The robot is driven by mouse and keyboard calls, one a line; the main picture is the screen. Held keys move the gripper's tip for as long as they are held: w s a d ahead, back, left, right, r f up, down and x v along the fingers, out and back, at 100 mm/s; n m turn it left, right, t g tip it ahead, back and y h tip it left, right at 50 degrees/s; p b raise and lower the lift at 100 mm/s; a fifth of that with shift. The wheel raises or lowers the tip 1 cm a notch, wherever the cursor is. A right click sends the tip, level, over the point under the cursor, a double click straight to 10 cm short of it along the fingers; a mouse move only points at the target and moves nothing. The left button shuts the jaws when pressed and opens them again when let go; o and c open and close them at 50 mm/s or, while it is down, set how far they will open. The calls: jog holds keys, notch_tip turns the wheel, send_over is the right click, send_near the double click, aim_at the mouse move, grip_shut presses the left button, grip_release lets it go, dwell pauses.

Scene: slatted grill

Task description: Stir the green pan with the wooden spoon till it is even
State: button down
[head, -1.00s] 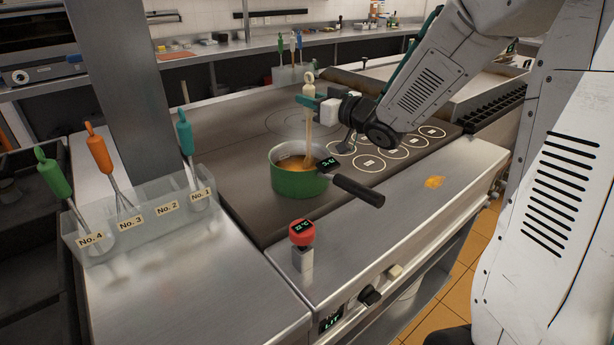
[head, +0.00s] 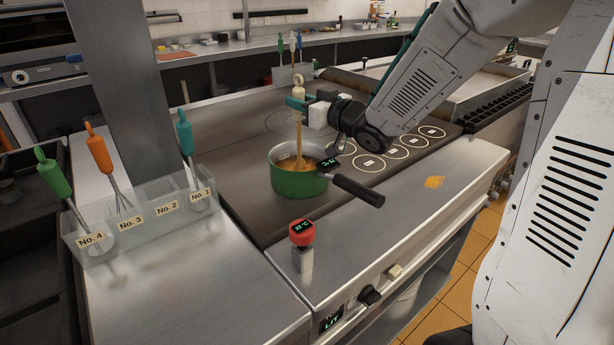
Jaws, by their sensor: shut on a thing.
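The green pan (head: 299,184) stands on the dark cooktop, its black handle (head: 357,189) pointing to the lower right. A brown-orange content (head: 287,168) shows inside it. The wooden spoon (head: 298,135) stands nearly upright with its lower end in the pan; the tip is hidden in the content. My gripper (head: 299,101) is shut on the upper part of the spoon, above the pan. A small dark display (head: 328,164) sits at the pan's rim by the handle.
A red-topped device (head: 302,234) stands on the steel front ledge. An orange spill (head: 434,182) marks the ledge. Marked circles (head: 398,151) lie right of the pan.

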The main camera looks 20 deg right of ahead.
jog(key=shift+r, duration=0.1)
jog(key=shift+r, duration=5.8)
